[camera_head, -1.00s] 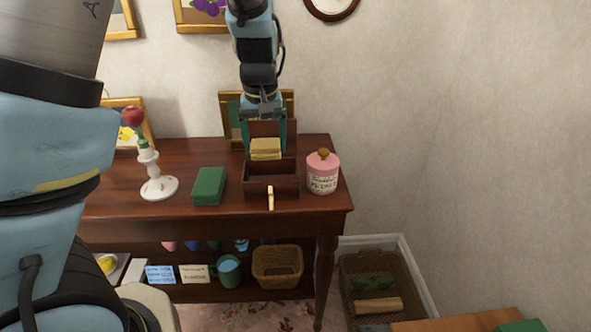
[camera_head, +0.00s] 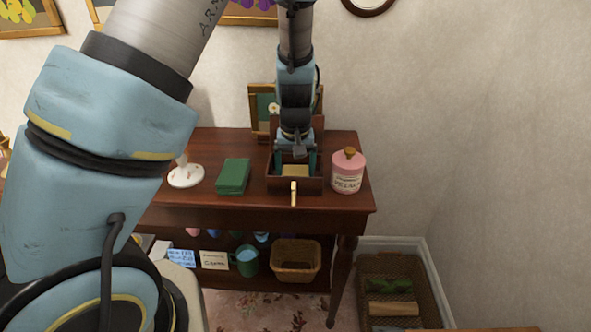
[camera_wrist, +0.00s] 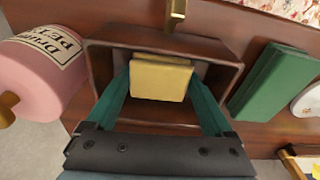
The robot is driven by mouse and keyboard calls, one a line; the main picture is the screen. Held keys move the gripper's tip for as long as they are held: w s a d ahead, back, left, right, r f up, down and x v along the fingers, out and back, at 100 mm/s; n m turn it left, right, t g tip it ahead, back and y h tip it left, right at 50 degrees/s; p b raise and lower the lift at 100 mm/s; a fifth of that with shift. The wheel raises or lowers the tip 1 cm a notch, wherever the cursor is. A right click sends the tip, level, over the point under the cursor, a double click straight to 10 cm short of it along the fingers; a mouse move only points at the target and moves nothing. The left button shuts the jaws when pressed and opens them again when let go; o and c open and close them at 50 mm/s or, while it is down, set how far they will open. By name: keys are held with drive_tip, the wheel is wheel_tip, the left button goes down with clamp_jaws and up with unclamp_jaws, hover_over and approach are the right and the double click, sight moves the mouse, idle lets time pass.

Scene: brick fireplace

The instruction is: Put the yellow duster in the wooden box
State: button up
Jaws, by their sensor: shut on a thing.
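The yellow duster (camera_head: 295,171) is a folded yellow pad held between the teal fingers of my gripper (camera_head: 295,165). The wooden box (camera_head: 308,185) is dark brown, open, and stands on the table with a brass piece at its front. In the wrist view, the duster (camera_wrist: 160,79) sits within the outline of the box opening, with the box walls (camera_wrist: 215,108) around it. My gripper (camera_wrist: 160,85) is shut on its two sides. The duster's lower edge is hidden behind the box front in the head view, so I cannot tell whether it touches the bottom.
A pink lidded jar (camera_head: 348,173) stands close right of the box. A green book-like block (camera_head: 233,176) and a white candlestick base (camera_head: 186,176) are to the left. A framed picture (camera_head: 263,108) leans behind. A wicker basket (camera_head: 297,260) sits on the lower shelf.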

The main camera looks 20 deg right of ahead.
sight(295, 174)
drive_tip(key=o, duration=1.5)
drive_tip(key=r, duration=0.4)
drive_tip(key=s+r, duration=0.1)
drive_tip(key=r, duration=0.7)
drive_tip(key=shift+s+a+b, duration=0.15)
drive_tip(key=shift+a+b, duration=0.15)
drive_tip(key=shift+b, duration=0.1)
drive_tip(key=s+a+n, duration=0.1)
drive_tip(key=a, duration=0.9)
drive_tip(key=a+n, duration=0.1)
drive_tip(key=a, duration=0.8)
drive_tip(key=s+a+n, duration=0.1)
drive_tip(key=a, duration=0.9)
drive_tip(key=shift+s+a+f, duration=0.1)
drive_tip(key=shift+s+a, duration=0.2)
drive_tip(key=shift+s, duration=0.05)
